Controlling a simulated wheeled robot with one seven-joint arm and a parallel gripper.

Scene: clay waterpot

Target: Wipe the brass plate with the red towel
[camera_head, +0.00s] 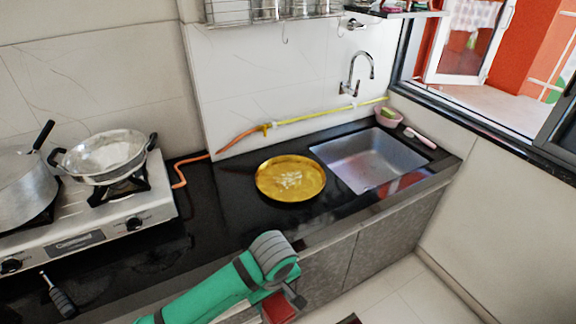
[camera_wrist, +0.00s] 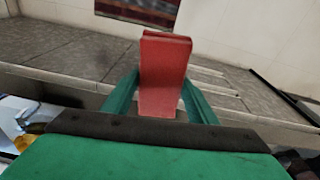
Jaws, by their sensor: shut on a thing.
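The brass plate (camera_head: 290,170) lies on the black counter, left of the sink, with a pale whitish smear on its middle. My gripper (camera_wrist: 160,92) is shut on the red towel (camera_wrist: 165,62), which looks like a stiff folded block standing between the two green fingers. In the head view, part of the towel (camera_head: 281,309) shows at the bottom, beyond my arm. It is in front of and below the counter edge, well apart from the plate. The fingers are mostly hidden by my arm in the head view.
A sink (camera_head: 368,160) with a tap (camera_head: 358,75) is right of the plate. A stove (camera_head: 85,225) with a pan (camera_head: 105,155) and a pot (camera_head: 22,195) stands left. A yellow-orange hose (camera_head: 310,117) runs along the wall. Bare counter (camera_head: 225,215) lies between stove and plate.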

